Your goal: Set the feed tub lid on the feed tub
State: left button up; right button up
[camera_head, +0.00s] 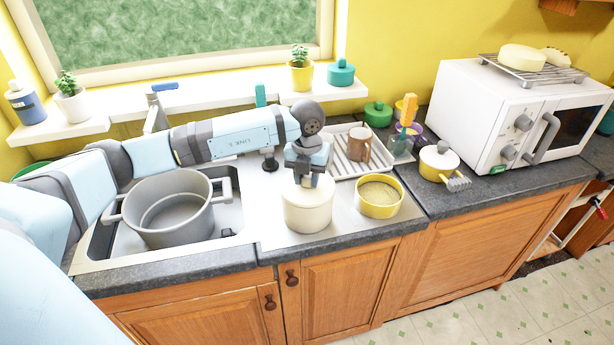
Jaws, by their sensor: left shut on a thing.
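The feed tub (307,216) is a cream, round tub on the steel drainboard right of the sink. The feed tub lid (293,190), also cream, is at the top of the tub, under my left gripper (309,181). The gripper points down and is shut on the lid, hiding its middle. The lid looks level and in line with the tub's rim. I cannot tell whether it rests fully on the rim or is slightly above it. My right gripper is not in view.
A yellow, open round container (380,209) stands close right of the tub. A large grey pot (168,215) is in the sink at left. Behind are a ribbed rack (345,165) with a brown mug (359,144), and a yellow pot (439,163). A white microwave (490,110) stands at right.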

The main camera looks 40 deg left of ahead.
pick_arm(q)
jog(key=shift+f, duration=0.25)
jog(key=o, duration=1.7)
jog(key=shift+o, duration=0.2)
jog(key=shift+r, duration=0.15)
jog(key=shift+r+p, duration=1.8)
jog(key=shift+r, duration=1.6)
notch_tip(320, 180, up, 14)
jog(key=b, duration=0.2)
